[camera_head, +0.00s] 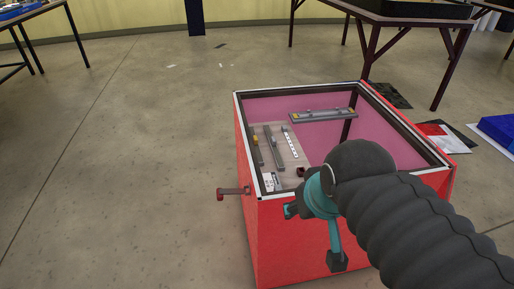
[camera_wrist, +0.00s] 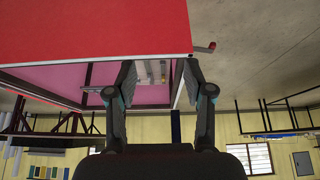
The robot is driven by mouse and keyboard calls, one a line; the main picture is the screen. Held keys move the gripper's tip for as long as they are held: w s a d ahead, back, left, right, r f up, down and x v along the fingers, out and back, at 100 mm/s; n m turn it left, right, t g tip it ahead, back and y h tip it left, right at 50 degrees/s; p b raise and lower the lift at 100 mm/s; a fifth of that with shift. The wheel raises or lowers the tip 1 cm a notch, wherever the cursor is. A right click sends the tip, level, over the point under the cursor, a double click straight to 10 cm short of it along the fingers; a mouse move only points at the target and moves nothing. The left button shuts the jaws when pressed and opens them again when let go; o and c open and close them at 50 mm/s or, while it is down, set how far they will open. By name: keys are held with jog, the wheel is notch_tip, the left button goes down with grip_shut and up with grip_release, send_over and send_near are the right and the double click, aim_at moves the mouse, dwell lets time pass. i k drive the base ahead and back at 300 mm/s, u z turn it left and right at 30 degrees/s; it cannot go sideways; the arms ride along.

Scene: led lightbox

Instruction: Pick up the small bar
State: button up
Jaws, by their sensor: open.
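My gripper (camera_head: 313,237) is open and empty at the front right of the red lightbox (camera_head: 300,245). In the wrist view my gripper (camera_wrist: 158,75) has its two fingers well apart, with part of the lightbox top seen between them. On a pale panel at the left of the box top lie a short bar with a yellow part (camera_head: 257,151), a longer grey bar (camera_head: 273,147) and a white marked strip (camera_head: 289,142). A larger grey bar (camera_head: 322,115) lies apart, further back. I cannot tell for sure which is the small bar. My gripper touches none of them.
The box top has a dark raised frame with a white edge around a pink surface (camera_head: 390,135). A red-ended handle (camera_head: 234,191) sticks out at the box's left side. A dark table (camera_head: 400,15) stands behind. The floor to the left is clear.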

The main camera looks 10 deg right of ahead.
aim_at(260, 159)
jog(key=z, duration=0.3)
jog(key=k, duration=0.45)
jog(key=z, duration=0.6)
jog(key=i, duration=0.85)
jog(key=u, duration=0.95)
jog(key=k, duration=0.5)
jog(key=u, duration=1.7)
jog(key=i, duration=1.5)
